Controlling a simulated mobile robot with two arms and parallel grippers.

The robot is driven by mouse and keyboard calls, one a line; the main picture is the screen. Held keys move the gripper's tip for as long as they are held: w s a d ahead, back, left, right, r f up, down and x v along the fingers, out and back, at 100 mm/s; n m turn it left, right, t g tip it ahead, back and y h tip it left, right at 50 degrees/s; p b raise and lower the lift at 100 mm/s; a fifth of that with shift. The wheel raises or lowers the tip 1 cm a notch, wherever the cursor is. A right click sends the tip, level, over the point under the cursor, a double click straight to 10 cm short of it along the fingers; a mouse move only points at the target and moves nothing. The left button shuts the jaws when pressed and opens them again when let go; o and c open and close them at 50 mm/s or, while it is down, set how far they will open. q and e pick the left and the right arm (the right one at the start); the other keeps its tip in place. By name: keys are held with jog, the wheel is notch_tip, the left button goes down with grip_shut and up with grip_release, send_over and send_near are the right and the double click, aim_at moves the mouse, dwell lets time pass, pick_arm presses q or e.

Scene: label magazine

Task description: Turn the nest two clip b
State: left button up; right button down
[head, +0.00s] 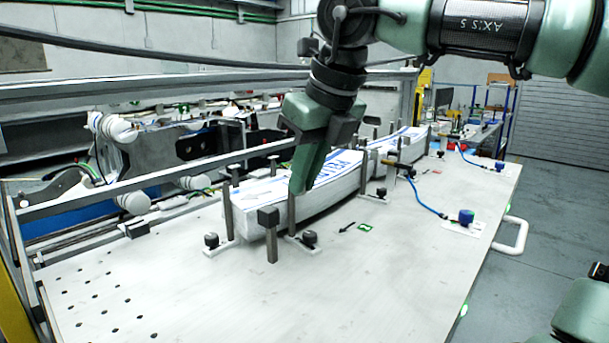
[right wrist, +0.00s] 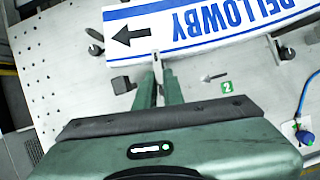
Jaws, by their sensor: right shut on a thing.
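A long stack of white labels with blue print (head: 335,185) lies between upright grey posts on the table. It also shows in the right wrist view (right wrist: 200,28), with a black arrow and blue lettering. My right gripper (head: 300,188) points down at the stack's near long edge. It is shut on a slim grey upright clip (right wrist: 156,62) at that edge; the fingers hide most of it. The clip's lower part (head: 291,215) shows below the fingers. I see no letter on it. A green mark with a 2 (right wrist: 227,87) is on the table nearby. My left gripper is not in view.
A dark square-headed post (head: 268,217) stands close to my right gripper. Black knobs (head: 310,238) sit around the stack. A blue part with a hose (head: 466,216) is at the right. The table's front (head: 260,300) is clear.

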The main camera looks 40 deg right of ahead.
jog(key=c, duration=1.5)
grip_release()
jog(key=v, duration=0.7)
jog(key=shift+s+r, duration=0.15)
jog(key=shift+r, duration=0.2)
